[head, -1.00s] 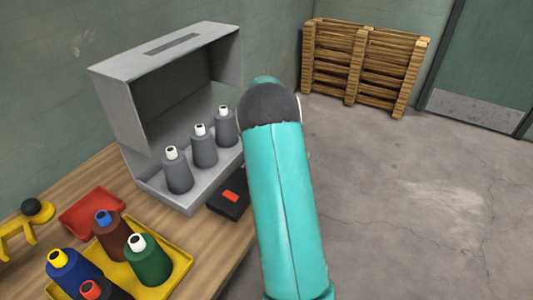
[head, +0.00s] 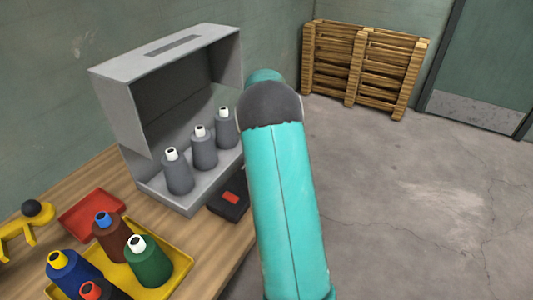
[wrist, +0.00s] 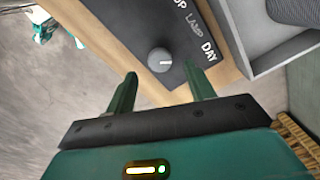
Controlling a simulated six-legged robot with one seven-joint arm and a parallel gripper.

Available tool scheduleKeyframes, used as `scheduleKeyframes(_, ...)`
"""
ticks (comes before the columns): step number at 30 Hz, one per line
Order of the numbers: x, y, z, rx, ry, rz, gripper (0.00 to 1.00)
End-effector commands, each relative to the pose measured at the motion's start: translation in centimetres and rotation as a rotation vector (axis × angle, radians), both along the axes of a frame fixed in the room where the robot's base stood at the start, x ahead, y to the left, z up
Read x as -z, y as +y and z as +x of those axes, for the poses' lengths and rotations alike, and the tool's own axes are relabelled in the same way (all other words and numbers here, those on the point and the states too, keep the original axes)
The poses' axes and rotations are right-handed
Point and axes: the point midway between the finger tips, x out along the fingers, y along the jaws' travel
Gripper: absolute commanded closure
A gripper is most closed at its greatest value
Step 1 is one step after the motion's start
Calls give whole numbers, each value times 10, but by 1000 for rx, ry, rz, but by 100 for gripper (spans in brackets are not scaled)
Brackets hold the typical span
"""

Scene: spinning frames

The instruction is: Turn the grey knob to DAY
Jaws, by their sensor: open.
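The grey knob (wrist: 160,60) shows in the wrist view, on a dark control box (wrist: 140,30) at the edge of the wooden table. A light mark on the knob points right. White labels on the box read LAMP and DAY, with another label cut off at the top edge; DAY (wrist: 209,50) is nearest my gripper. My gripper (wrist: 162,83) is open, its two green fingers apart, just short of the knob in the picture. In the head view the dark box (head: 230,206) with a red part shows beside the grey cabinet; my arm hides my gripper there.
The grey open-fronted cabinet (head: 115,110) holds several grey cones. A yellow tray (head: 172,281) with coloured cones, a red tray (head: 82,219) and a yellow object (head: 14,233) lie on the table (head: 215,256). Wooden pallets (head: 355,65) lean at the back wall. Floor is clear at right.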

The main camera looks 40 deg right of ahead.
Motion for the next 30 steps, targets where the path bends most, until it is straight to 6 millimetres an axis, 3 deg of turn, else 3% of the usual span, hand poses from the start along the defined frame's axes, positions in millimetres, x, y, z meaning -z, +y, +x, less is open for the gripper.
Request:
scheduleKeyframes(6,-51,0,0,0,-4,-3,46)
scheduleKeyframes(13,-90,-1,0,0,-2,-2,46)
scheduleKeyframes(18,-99,0,0,1,-1,-1,46)
scheduleKeyframes(30,-100,0,0,1,0,0,46)
